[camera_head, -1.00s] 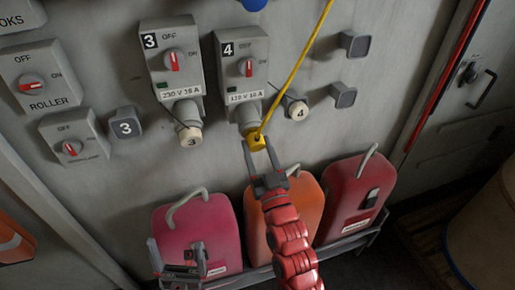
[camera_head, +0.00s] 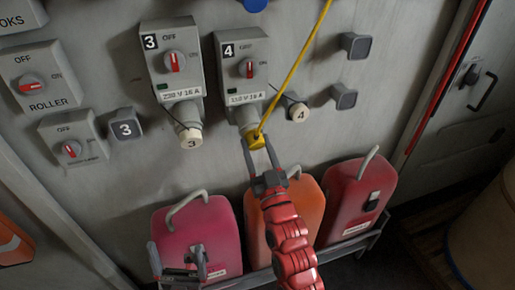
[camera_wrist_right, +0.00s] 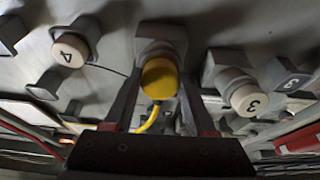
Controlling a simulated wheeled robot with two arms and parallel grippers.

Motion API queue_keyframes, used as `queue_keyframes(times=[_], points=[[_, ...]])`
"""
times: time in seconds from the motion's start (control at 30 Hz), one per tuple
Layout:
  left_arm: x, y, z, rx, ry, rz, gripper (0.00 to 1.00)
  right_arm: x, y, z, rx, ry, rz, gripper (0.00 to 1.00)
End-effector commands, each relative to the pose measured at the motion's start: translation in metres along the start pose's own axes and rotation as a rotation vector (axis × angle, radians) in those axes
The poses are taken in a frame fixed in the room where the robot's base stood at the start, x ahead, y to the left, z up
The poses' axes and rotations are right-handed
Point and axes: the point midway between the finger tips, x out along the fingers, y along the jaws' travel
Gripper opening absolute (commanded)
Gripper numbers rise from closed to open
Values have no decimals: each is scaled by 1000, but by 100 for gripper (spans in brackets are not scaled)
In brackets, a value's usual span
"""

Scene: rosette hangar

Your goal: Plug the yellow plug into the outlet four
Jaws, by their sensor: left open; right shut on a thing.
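The yellow plug (camera_head: 257,142) is at the mouth of outlet four (camera_head: 244,117), the grey socket under the switch box marked 4. It also shows in the right wrist view (camera_wrist_right: 160,78), lined up in front of the grey socket (camera_wrist_right: 161,37). I cannot tell how deep it sits. A yellow cable (camera_head: 296,72) runs from it up past the top edge. My right gripper (camera_head: 262,146) is shut on the plug, a finger on each side. My left gripper (camera_head: 180,259) is open and empty, low at the left before the pink canister.
A white cap marked 4 (camera_head: 299,113) hangs right of the outlet; a cap marked 3 (camera_head: 190,138) covers the neighbouring outlet. Pink (camera_head: 178,233), orange (camera_head: 313,200) and red canisters (camera_head: 345,194) stand in a rack below. Grey wall brackets (camera_head: 344,96) stick out at right.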

Motion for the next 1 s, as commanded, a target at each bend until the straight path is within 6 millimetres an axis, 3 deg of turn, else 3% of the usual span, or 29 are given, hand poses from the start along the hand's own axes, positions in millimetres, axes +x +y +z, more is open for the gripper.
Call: queue_keyframes(times=[0.03, 0.07, 0.23, 0.67, 1.0], points=[[0, 0, 0, 0, 0, 0, 98, 1, 0, 0, 0, 1, 0, 0], [0, 0, 0, 0, 0, 0, 98, 1, 0, 0, 0, 1, 0, 57], [0, 0, 0, 0, 0, 0, 98, 1, 0, 0, 0, 1, 0, 88], [-3, 0, 1, 0, 0, 0, 98, -7, 0, 2, 0, -1, 0, 91], [-21, 1, 4, 0, 0, 0, 98, -78, 0, 4, 0, -2, 0, 91]])
